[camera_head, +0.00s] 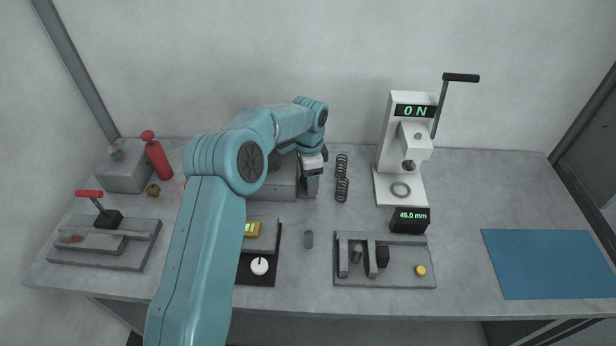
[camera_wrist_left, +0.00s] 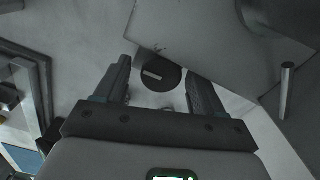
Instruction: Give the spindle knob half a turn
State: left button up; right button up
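A round dark knob (camera_wrist_left: 160,77) with a pale bar across it shows in the left wrist view, which I take to be the spindle knob. It lies ahead, between the lines of my left gripper's two fingers (camera_wrist_left: 160,85), which are apart with nothing held between them. I cannot tell how far the knob is from the fingertips. In the head view my left gripper (camera_head: 311,186) is at the right end of a grey block (camera_head: 277,186). I cannot make out the dark knob there. My right gripper is not in view.
A white press (camera_head: 393,133) reading "0 N" is farther right.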

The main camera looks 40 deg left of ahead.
pick_arm(q)
jog(key=shift+a+r, duration=0.1)
jog(key=shift+r, duration=0.4)
notch_tip(320, 180, up, 15)
jog(key=p, duration=0.1)
jog(key=shift+r+p, duration=0.2)
jog(key=shift+p, duration=0.1)
